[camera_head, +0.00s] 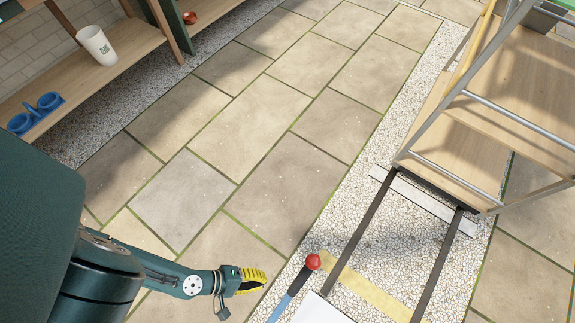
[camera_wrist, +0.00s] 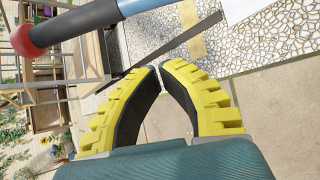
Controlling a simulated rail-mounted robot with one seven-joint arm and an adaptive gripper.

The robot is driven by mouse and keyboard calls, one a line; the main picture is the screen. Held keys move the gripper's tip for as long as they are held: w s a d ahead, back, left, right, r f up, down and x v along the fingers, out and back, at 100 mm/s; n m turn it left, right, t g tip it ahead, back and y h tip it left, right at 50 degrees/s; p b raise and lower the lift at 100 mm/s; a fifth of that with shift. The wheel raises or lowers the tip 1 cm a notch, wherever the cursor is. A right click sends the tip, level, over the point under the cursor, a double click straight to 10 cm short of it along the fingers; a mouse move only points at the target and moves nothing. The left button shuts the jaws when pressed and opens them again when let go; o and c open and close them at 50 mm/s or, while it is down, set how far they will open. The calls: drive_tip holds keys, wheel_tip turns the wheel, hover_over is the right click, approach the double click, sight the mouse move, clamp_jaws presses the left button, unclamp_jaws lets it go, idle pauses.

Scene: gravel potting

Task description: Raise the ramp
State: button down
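A lever with a red ball knob (camera_head: 313,262) and a blue lower shaft (camera_head: 284,305) leans up at the bottom middle of the head view. A white panel (camera_head: 318,312) lies right of it, cut off by the frame edge; I cannot tell whether it is the ramp. My gripper (camera_head: 258,279) is left of the lever, apart from it. In the wrist view its yellow, black-padded fingers (camera_wrist: 160,69) meet or nearly meet at the tips, with nothing between them. The red knob (camera_wrist: 35,36) and grey-blue shaft (camera_wrist: 138,6) cross the top of that view, beyond the fingers.
Two dark rails (camera_head: 361,229) run over gravel to a wooden cart with a metal frame (camera_head: 424,170). A pale strip (camera_head: 450,216) crosses by the cart's near end. A wooden shelf (camera_head: 85,75) holds a white pot (camera_head: 97,44) and a blue object (camera_head: 40,108). The paving between is clear.

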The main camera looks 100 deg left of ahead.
drive_tip(key=p+x, duration=0.7)
drive_tip(key=x, duration=0.3)
drive_tip(key=d+r, duration=0.2)
drive_tip(key=r, duration=0.1)
drive_tip(key=shift+s+d+r, duration=0.1)
drive_tip(key=shift+d, duration=0.25)
drive_tip(key=shift+r, duration=0.1)
idle(0.5)
